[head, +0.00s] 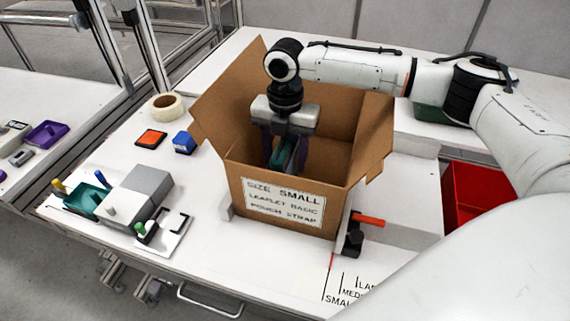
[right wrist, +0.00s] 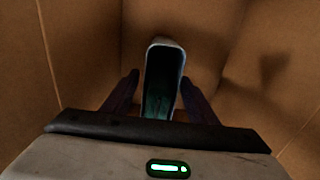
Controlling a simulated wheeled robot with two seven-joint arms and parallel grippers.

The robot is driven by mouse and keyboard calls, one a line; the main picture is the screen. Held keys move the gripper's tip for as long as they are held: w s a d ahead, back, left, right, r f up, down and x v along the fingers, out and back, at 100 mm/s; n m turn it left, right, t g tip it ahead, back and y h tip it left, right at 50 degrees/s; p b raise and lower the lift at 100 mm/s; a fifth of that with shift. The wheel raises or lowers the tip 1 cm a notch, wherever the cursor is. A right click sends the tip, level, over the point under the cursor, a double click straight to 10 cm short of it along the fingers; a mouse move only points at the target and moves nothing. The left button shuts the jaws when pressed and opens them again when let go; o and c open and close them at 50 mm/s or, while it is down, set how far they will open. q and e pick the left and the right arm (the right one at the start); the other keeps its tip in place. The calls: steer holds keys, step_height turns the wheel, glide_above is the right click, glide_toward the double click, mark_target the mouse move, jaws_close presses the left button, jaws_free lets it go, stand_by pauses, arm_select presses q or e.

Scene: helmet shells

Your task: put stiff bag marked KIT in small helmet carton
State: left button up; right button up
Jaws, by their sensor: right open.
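The small helmet carton (head: 235,180) stands open on the table, its flaps up and its front label reading SIZE SMALL. My right gripper (head: 285,158) points down inside the carton. Its fingers are open, one on each side of a dark teal bag (head: 286,153) with a pale edge. In the right wrist view the bag (right wrist: 163,85) stands on end between the open fingers (right wrist: 160,92), with narrow gaps at its sides. No KIT mark is readable on it. The bag's lower end is hidden in the head view. My left gripper is out of view.
A tape roll (head: 166,106), an orange pad (head: 151,139) and a blue block (head: 184,142) lie left of the carton. A grey fixture (head: 140,190) is at the front left. A red bin (head: 475,190) is at the right. Carton walls surround my right gripper closely.

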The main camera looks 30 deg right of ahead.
step_height(320, 180, up, 10)
steer(key=shift+f, duration=0.25)
stand_by(1.1)
